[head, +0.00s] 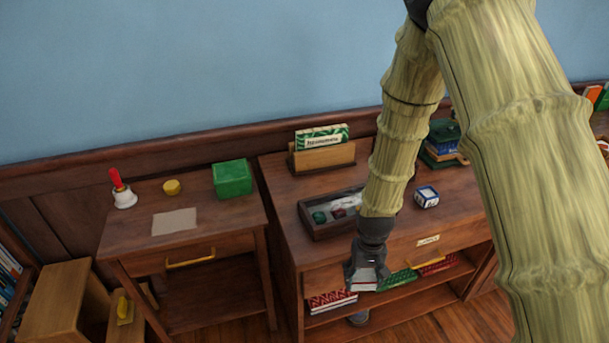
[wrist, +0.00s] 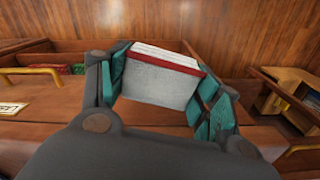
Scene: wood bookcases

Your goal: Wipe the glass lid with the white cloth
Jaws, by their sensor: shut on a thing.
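My gripper (head: 367,272) is shut on a folded white cloth (wrist: 160,82) with a red stripe. The cloth sits between the teal finger pads in the wrist view, and a little of it shows below the gripper in the head view. In the head view my gripper appears in front of the cabinet's drawer front, apart from the top. A dark wooden box (head: 318,233) stands on the cabinet top. Its glass lid (head: 345,201) has pale glare, with green and dark red items seen beneath. My arm hides part of the box's right side.
Right of the box is a blue-and-white cube (head: 426,196); behind it, a card holder (head: 322,157) and stacked books (head: 441,150).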

